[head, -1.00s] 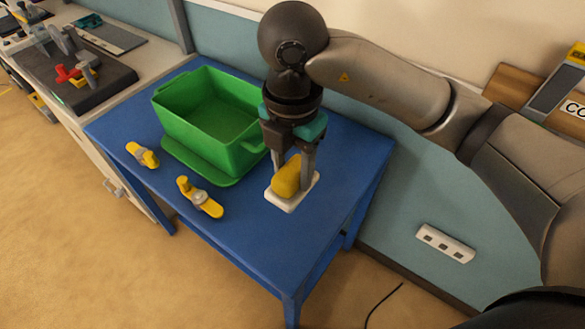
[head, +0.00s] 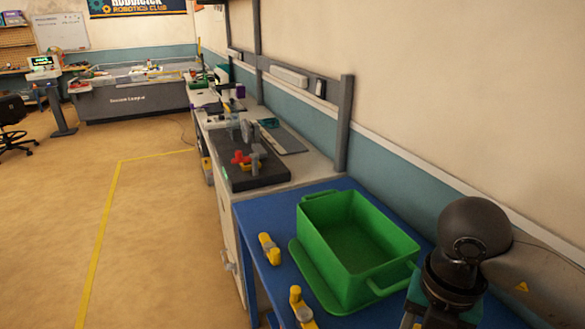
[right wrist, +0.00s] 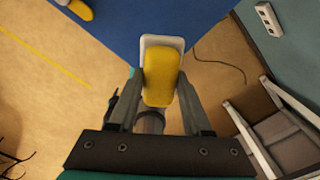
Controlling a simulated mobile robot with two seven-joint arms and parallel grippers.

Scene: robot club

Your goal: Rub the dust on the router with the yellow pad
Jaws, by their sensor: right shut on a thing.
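The yellow pad (right wrist: 162,75) is a rounded block between the two fingers of my right gripper (right wrist: 160,100), which is shut on it. In the head view only the dark wrist of my right arm (head: 468,250) shows at the lower right; the fingers and pad are out of frame. My left gripper is not in view.
A green bin (head: 345,285) and several yellow-and-grey parts (head: 268,248) are on the blue table (head: 245,215). Open floor (head: 165,230) lies left.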

